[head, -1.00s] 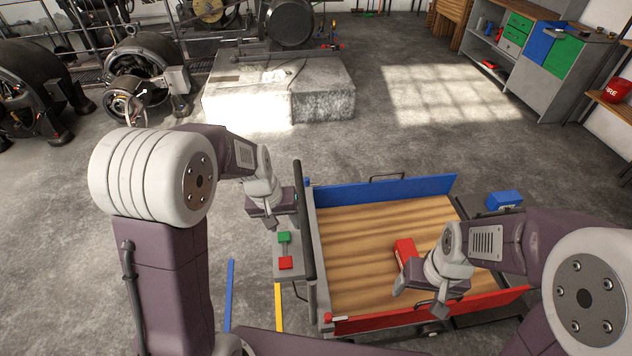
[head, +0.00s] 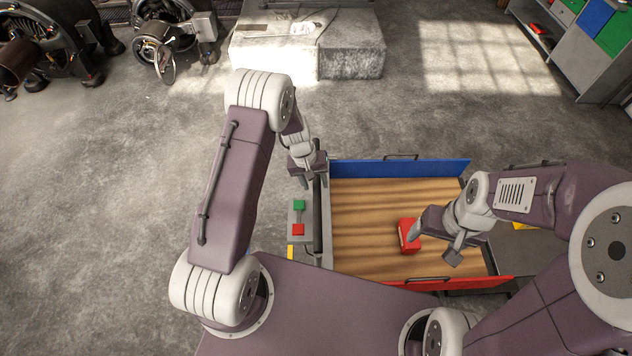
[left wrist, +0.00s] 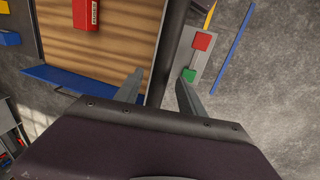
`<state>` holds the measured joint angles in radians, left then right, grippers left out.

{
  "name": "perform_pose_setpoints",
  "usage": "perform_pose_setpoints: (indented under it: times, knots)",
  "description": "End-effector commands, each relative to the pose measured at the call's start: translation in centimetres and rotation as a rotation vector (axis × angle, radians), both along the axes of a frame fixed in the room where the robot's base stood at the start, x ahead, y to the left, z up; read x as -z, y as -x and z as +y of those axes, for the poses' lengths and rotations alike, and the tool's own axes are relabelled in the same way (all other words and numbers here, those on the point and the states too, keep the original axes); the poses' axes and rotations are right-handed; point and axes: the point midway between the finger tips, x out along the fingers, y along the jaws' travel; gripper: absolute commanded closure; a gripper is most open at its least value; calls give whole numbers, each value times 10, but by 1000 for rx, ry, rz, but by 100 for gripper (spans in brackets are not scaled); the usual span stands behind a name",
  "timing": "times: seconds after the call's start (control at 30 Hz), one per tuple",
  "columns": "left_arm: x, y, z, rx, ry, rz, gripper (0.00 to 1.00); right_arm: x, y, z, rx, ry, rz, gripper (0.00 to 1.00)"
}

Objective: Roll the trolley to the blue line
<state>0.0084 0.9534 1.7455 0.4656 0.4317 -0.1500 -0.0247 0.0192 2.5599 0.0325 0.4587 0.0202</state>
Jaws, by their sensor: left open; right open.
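The trolley has a wooden bed (head: 365,215), a blue side board (head: 400,168) at the far side and a red one (head: 440,284) at the near side. My right gripper (head: 432,248) is open above the bed, close to a red box (head: 406,232). The blue line (left wrist: 232,50) lies on the floor in the left wrist view; my body hides it in the head view.
A plate with a green pad (head: 299,205) and a red pad (head: 298,230) sits beside the bar. A yellow line (left wrist: 210,14) lies near the blue one. A pale block (head: 300,50) and a dynamo (head: 165,40) stand behind. Floor between is clear.

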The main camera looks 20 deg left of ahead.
Motion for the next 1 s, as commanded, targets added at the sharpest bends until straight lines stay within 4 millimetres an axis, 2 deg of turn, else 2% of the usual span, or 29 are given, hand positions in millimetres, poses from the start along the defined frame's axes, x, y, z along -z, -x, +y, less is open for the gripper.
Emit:
perform_pose_setpoints:
  times: [0.17, 0.4, 0.57, 0.6, 1.0]
  knots:
    - [15, -1, -3, 1, 0, 0, 53, -4, 0, 0, 0, 0, 0, 24]
    - [16, -1, -3, 2, 0, -1, 53, -4, 0, 0, 0, 0, 0, 24]
    - [16, -1, -3, 2, 0, -1, 98, -4, 0, 0, 0, 0, 0, 24]
    - [16, -1, -3, 2, 0, -1, 100, -4, 0, 0, 0, 0, 0, 24]
    - [15, -1, -3, 2, 1, -2, 100, -4, 0, 0, 0, 0, 0, 24]
